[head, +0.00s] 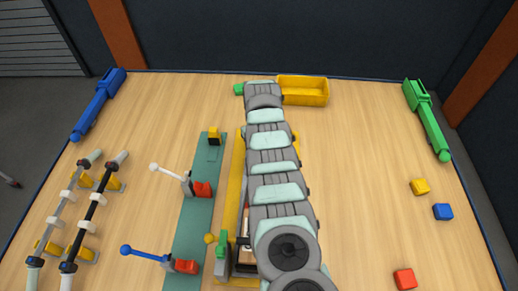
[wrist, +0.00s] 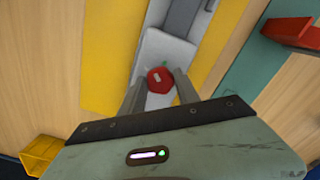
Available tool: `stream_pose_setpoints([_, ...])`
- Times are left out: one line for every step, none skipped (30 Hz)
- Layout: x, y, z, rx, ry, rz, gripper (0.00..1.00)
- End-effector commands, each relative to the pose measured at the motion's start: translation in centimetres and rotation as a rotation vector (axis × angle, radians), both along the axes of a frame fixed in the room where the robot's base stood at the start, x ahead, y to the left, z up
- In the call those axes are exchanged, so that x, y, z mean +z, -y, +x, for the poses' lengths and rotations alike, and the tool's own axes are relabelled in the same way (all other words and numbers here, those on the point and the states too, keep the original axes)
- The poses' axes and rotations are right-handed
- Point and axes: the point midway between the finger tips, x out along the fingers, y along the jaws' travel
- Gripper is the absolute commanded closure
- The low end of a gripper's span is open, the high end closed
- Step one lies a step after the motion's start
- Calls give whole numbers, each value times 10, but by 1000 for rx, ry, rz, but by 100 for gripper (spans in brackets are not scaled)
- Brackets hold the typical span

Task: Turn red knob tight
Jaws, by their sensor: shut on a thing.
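The red knob (wrist: 160,80) shows in the wrist view, a round red piece with a small pale mark on a light grey mount (wrist: 160,48). My gripper (wrist: 160,88) has one finger on each side of the knob and is shut on it. In the head view my arm covers the knob and my gripper, so neither can be seen there.
A yellow strip (head: 233,185) and a green strip (head: 188,238) run left of my arm. Levers with a white handle (head: 167,175) and a blue handle (head: 143,253) stand on the green strip. A yellow bin (head: 303,91) is at the back. Small cubes lie at right; the table between is clear.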

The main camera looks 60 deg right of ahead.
Motion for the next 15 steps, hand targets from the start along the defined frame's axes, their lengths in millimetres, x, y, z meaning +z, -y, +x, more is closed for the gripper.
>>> stream_pose_setpoints([-2,-1,1,-42,0,0,100])
stream_pose_setpoints([-2,-1,2,-69,0,-1,100])
stream_pose_setpoints([-2,0,2,-108,1,-2,100])
stream_pose_setpoints([-2,0,2,-137,2,-3,100])
stream_pose_setpoints([-2,0,2,-164,2,-3,100])
stream_pose_setpoints([-2,-1,2,-202,2,-2,100])
stream_pose_setpoints([-2,-1,2,-231,1,-1,100])
stream_pose_setpoints([-2,0,2,-261,1,-1,100])
stream_pose_setpoints([-3,-1,2,-298,3,-1,100])
stream_pose_setpoints([-3,-1,3,-325,2,-2,100])
stream_pose_setpoints([-3,-1,3,-353,2,-2,100])
stream_pose_setpoints([-3,-1,2,-390,2,-2,100])
stream_pose_setpoints([-3,0,2,-416,2,-2,100])
stream_pose_setpoints([-3,0,2,-442,2,-2,100])
stream_pose_setpoints([-3,0,3,-475,2,-2,100])
